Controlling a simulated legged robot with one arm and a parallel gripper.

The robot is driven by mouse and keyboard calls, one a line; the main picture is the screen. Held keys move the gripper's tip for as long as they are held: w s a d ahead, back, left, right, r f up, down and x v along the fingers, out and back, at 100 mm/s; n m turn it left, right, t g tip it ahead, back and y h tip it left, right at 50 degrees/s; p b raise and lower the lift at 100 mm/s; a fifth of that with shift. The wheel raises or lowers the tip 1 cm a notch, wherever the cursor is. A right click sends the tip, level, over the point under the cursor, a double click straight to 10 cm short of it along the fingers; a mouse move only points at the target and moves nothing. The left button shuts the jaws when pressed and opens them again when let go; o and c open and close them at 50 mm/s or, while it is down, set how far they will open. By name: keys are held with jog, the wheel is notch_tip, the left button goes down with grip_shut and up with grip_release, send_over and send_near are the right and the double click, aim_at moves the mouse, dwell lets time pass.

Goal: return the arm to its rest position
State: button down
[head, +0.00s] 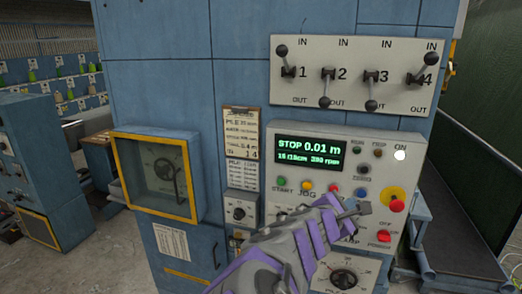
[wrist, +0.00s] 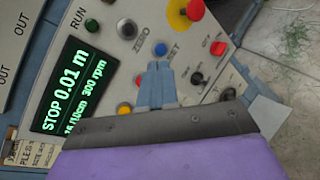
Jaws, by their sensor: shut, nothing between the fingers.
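My purple and grey arm (head: 285,252) reaches up from the bottom of the head view, in front of the lower part of a grey control panel (head: 398,158). My gripper (head: 357,206) is shut and empty in front of the panel's middle, left of the red mushroom button on its yellow disc (head: 391,193). In the wrist view my gripper's closed fingers (wrist: 157,72) point at the panel near the blue button (wrist: 160,49). I cannot tell whether they touch it. The arm hides part of the panel's lower left.
A green-lit display (head: 311,155) reads STOP 0.01 m. Above is a lever plate (head: 350,55); levers 1 and 4 are up, 2 and 3 down. A yellow-framed gauge box (head: 157,174) juts out at left. Another blue machine (head: 40,165) stands far left.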

jog(key=s+d+f+m+g+b, duration=0.2)
jog(key=s+d+f+m+g, duration=0.25)
jog(key=s+d+m, duration=0.4)
jog(key=s+f+m+g+y+b, duration=0.2)
jog(key=s+f+m+g, duration=0.3)
jog(key=s, duration=0.5)
jog(key=s+a+f+m+g+y+b, duration=0.1)
jog(key=s+a+f+m+y+b, duration=0.1)
jog(key=s+a+f, duration=0.6)
jog(key=s+a+f+m+g+y+b, duration=0.2)
jog(key=s+a+f+y, duration=0.4)
jog(key=s+a, duration=0.3)
jog(key=s+f+m+b, duration=0.1)
jog(key=s+m, duration=0.1)
jog(key=s, duration=0.1)
jog(key=shift+s+f+y, duration=0.15)
jog(key=shift+f+y, duration=0.25)
jog(key=shift+g, duration=0.25)
jog(key=shift+d, duration=0.3)
jog(key=shift+a, duration=0.1)
